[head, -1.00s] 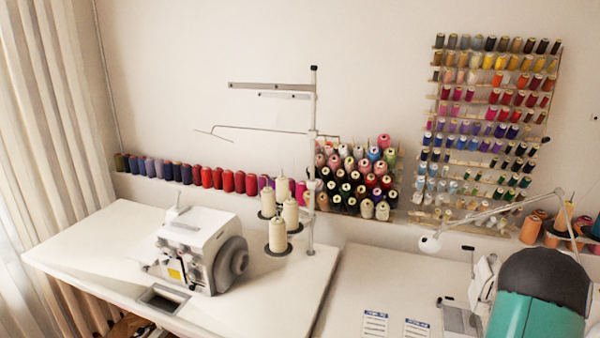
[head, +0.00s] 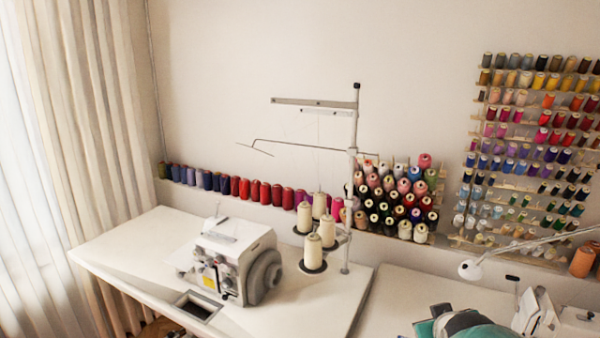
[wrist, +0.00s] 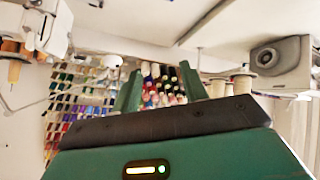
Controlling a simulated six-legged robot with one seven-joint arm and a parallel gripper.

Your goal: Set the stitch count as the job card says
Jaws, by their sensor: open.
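A white sewing machine (head: 235,262) with a grey handwheel stands on the left white table. Small dials and a yellow label show on its front, too small to read. A second white machine (head: 537,315) shows partly at the lower right edge. No job card or stitch counter can be made out in the views now. My gripper (wrist: 160,88) shows in the wrist view, its two green fingers apart with nothing seen between them. That view looks upside down. A green part of my arm shows at the bottom right of the head view, away from the left machine.
A thread stand (head: 354,180) with cream cones rises behind the left machine. Spool racks (head: 525,150) line the wall. A lamp arm (head: 520,246) reaches over the right table (head: 400,290). A curtain (head: 95,150) hangs at left. The left table's front (head: 290,320) is clear.

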